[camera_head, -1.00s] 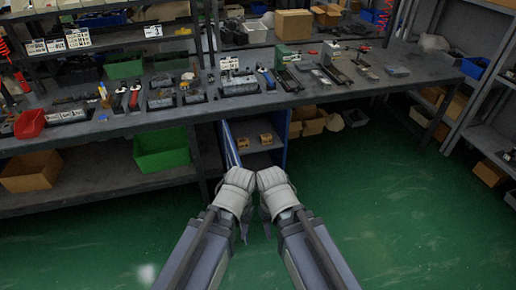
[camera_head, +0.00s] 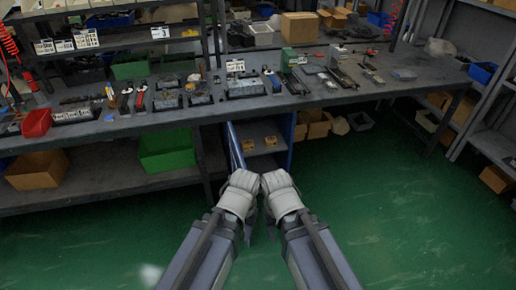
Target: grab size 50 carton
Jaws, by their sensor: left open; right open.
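Two small yellow-brown cartons, a left one (camera_head: 247,144) and a right one (camera_head: 271,141), sit on a shelf inside the open blue cabinet (camera_head: 291,140) under the workbench. No size marking can be read on any carton, so I cannot tell which is size 50. My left gripper (camera_head: 243,182) and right gripper (camera_head: 277,182) are side by side at lower centre, in front of the cabinet. Both are open, with nothing seen in them. They appear apart from the cartons and hide part of the cabinet's lower front.
The long workbench (camera_head: 330,101) carries tools, metal parts and a red bin (camera_head: 37,123). A green bin (camera_head: 167,150) and a brown box (camera_head: 37,170) stand on its lower shelf. More cartons (camera_head: 317,124) lie right of the cabinet. The green floor (camera_head: 390,220) is clear at right.

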